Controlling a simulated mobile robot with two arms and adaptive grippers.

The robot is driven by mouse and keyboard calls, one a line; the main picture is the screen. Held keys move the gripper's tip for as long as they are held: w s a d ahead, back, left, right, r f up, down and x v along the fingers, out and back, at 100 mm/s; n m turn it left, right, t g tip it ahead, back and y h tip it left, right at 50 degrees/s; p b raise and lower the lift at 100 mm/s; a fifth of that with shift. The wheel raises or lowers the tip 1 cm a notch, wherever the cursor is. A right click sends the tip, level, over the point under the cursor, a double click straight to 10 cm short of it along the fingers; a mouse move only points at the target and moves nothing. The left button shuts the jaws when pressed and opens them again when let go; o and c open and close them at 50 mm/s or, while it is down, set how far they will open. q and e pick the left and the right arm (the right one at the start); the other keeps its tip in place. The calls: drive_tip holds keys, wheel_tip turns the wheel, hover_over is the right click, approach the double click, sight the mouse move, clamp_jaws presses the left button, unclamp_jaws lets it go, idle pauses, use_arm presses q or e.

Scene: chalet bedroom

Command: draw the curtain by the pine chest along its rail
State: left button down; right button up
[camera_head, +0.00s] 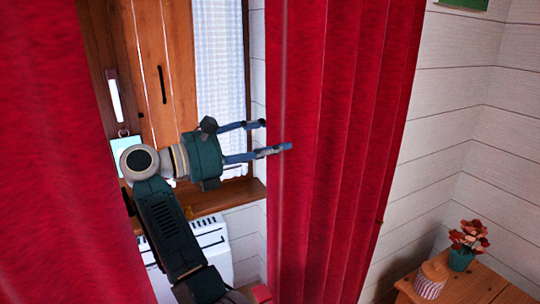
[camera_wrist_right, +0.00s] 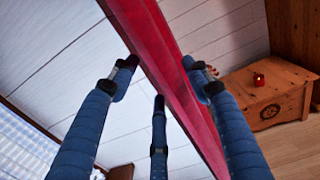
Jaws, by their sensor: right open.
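The red curtain by the pine chest (camera_head: 345,120) hangs in folds on the right of the head view. The pine chest (camera_head: 470,286) stands at the lower right, and its front shows in the right wrist view (camera_wrist_right: 262,100). My right gripper (camera_head: 277,136) is open at the curtain's left edge, one fingertip overlapping it in the picture. In the right wrist view the curtain (camera_wrist_right: 172,50) runs as a narrow red strip between and beyond the spread fingers. I cannot tell whether they touch it. The rail is out of view. My left gripper is not in view.
Another red curtain (camera_head: 50,150) fills the left. Between the curtains are a wooden shutter (camera_head: 160,70), a pale checked curtain (camera_head: 218,60) and a white radiator (camera_head: 212,240). A potted flower (camera_head: 462,258) and a striped-lidded jar (camera_head: 431,280) stand on the chest.

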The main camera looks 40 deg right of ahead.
sight(264, 122)
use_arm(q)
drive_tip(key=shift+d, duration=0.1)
use_arm(e)
wheel_tip(264, 122, up, 6)
drive_tip(key=shift+a+r, duration=0.1)
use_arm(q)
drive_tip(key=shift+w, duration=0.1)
